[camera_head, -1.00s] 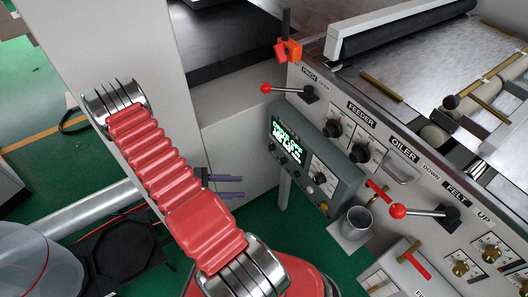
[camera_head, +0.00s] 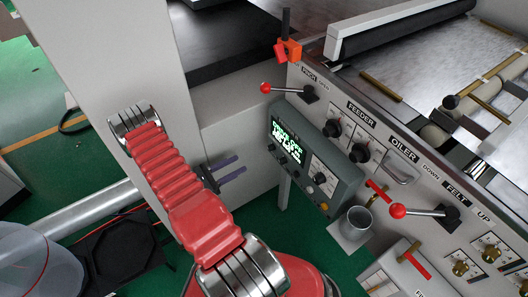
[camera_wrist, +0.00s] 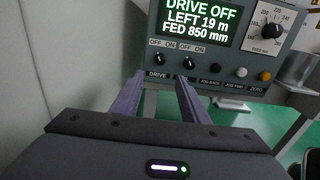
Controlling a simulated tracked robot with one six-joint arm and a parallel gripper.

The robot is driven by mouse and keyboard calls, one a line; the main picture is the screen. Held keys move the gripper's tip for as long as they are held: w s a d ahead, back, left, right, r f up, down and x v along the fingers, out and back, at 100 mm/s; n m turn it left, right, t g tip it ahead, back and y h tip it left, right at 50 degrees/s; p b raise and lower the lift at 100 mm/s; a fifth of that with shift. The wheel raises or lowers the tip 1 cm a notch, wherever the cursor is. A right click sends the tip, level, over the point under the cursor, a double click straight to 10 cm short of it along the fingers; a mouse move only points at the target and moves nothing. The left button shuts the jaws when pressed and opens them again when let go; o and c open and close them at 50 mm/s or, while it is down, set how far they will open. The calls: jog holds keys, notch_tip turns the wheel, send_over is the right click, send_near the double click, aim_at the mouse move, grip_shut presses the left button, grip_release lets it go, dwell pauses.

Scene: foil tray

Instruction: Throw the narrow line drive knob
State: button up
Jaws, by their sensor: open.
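The drive knob (camera_wrist: 160,58) is a small black knob over a DRIVE label, with OFF and ON marked above it, in the wrist view. It sits on the grey control box (camera_wrist: 225,88), under a screen (camera_wrist: 196,22) that reads DRIVE OFF, LEFT 19 m, FED 850 mm. My gripper (camera_wrist: 160,78) is open and empty. Its two purple fingers point toward the box, one each side of the knob's line, apparently short of it. In the head view my gripper (camera_head: 241,163) is left of the box (camera_head: 318,160).
A second similar OFF/ON knob (camera_wrist: 190,63) is close on the right, with several buttons beyond it. A larger dial (camera_wrist: 272,31) is further right. In the head view, a red-balled lever (camera_head: 266,88) stands above the box and a metal cup (camera_head: 356,222) below right.

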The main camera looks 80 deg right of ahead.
aim_at(269, 149)
jog(key=x, duration=1.3)
jog(key=shift+s+d, duration=0.25)
jog(key=shift+s, duration=0.1)
jog(key=shift+c, duration=0.2)
jog(key=c, duration=0.9)
jog(key=shift+a, duration=0.2)
grip_shut()
jog(key=shift+d, duration=0.15)
